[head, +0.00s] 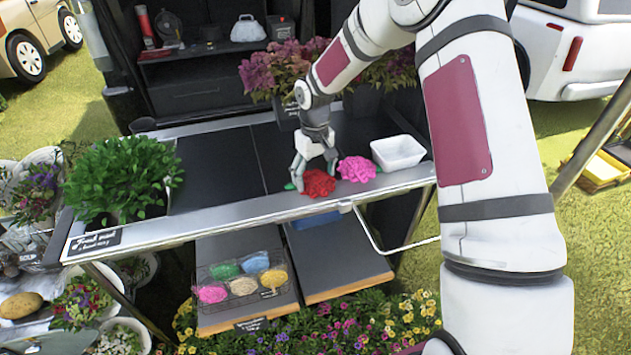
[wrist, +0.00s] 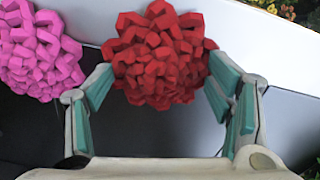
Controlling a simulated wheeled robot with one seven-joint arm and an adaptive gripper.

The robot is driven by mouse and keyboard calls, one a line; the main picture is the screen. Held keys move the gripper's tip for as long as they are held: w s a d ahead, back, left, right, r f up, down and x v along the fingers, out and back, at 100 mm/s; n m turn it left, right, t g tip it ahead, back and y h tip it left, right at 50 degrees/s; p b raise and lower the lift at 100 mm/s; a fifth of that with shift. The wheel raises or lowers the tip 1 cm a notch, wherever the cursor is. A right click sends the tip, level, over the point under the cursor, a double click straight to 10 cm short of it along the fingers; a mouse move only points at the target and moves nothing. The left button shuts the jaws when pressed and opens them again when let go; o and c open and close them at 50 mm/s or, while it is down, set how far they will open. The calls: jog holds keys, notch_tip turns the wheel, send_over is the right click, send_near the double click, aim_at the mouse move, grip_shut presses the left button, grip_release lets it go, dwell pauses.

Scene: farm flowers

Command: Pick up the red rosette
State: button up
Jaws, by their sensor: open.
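The red rosette (head: 318,184) lies near the front edge of the stall counter, under my gripper. In the wrist view the red rosette (wrist: 160,55) sits between the far ends of my two teal-padded fingers. My gripper (head: 312,172) points down at it in the head view. My gripper (wrist: 160,85) is open, with a finger on each side of the rosette. I cannot tell whether either finger touches it.
A pink rosette (head: 357,169) lies just right of the red one and shows at left in the wrist view (wrist: 38,55). A white tray (head: 398,152) stands farther right. A leafy green plant (head: 122,180) stands at the counter's left end. The dark counter top (head: 215,167) between is clear.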

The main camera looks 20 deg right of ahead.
jog(key=c, duration=1)
jog(key=shift+c, duration=0.2)
